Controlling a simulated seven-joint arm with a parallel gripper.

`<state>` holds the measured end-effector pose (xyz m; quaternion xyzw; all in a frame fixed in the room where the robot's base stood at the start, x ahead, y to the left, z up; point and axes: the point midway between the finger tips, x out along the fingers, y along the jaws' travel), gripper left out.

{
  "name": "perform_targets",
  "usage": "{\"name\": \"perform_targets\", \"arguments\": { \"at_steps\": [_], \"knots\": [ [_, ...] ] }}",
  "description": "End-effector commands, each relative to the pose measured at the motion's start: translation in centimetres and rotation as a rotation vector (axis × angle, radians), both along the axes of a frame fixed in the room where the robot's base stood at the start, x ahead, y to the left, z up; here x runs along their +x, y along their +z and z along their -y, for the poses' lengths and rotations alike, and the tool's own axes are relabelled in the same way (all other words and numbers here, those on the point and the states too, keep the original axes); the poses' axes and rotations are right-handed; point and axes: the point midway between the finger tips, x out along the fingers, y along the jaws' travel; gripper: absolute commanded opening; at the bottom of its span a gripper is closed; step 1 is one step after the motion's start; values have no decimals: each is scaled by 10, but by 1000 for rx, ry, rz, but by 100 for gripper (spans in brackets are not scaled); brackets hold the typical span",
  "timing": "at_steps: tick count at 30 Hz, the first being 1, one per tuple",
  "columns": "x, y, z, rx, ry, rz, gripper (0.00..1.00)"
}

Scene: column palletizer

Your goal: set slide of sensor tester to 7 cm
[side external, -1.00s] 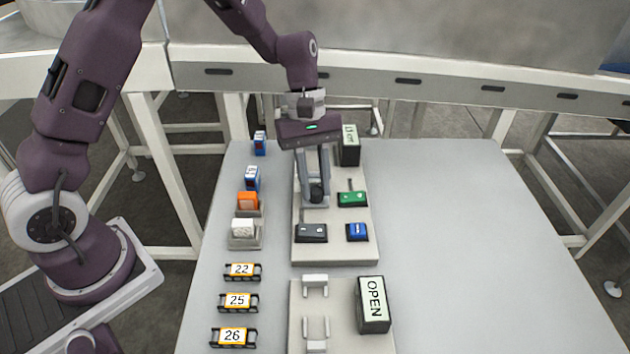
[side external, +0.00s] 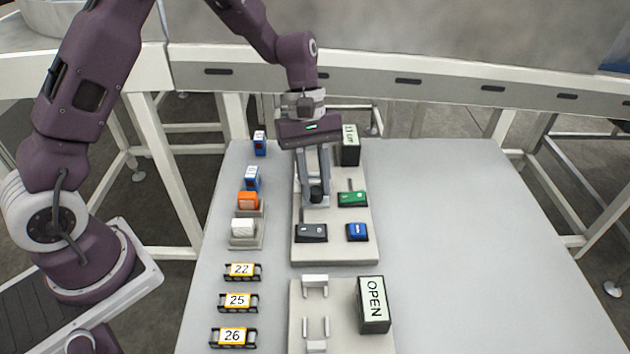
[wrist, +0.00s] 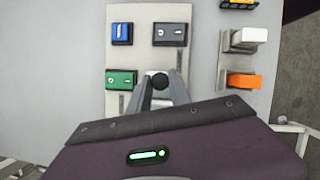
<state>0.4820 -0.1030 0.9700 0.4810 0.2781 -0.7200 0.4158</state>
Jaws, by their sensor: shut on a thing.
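The sensor tester is a pale beige panel (side external: 335,248) lying on the grey table. It carries a dark grey module (side external: 311,233), a blue module (side external: 357,232), a green module (side external: 352,199) and a black display box (side external: 350,155) with dark characters that I cannot read surely. My gripper (side external: 316,194) points down over the panel, shut on a round black knob (side external: 316,195), likely the slide's. In the wrist view the knob (wrist: 159,81) sits between the fingertips, with the dark grey module (wrist: 170,34) and green module (wrist: 121,79) close by. The slide's track and any scale are mostly hidden.
A second beige panel (side external: 342,342) in front has pale brackets and a box reading OPEN (side external: 373,304). On the left stand blue blocks, an orange block (side external: 248,201), a white block (side external: 243,228) and tags 22 (side external: 242,271), 25 and 26. The table's right side (side external: 470,240) is clear.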

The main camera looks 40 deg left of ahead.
Motion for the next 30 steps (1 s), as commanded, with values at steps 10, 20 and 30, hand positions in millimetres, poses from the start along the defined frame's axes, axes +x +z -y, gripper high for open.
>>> {"name": "perform_targets", "arguments": {
  "at_steps": [10, 20, 30],
  "knots": [
    [22, 1, -19, -3, 3, 3, 0],
    [33, 1, -32, -2, 0, 3, 0],
    [32, 1, -32, -1, 1, 2, 46]
  ]
}}
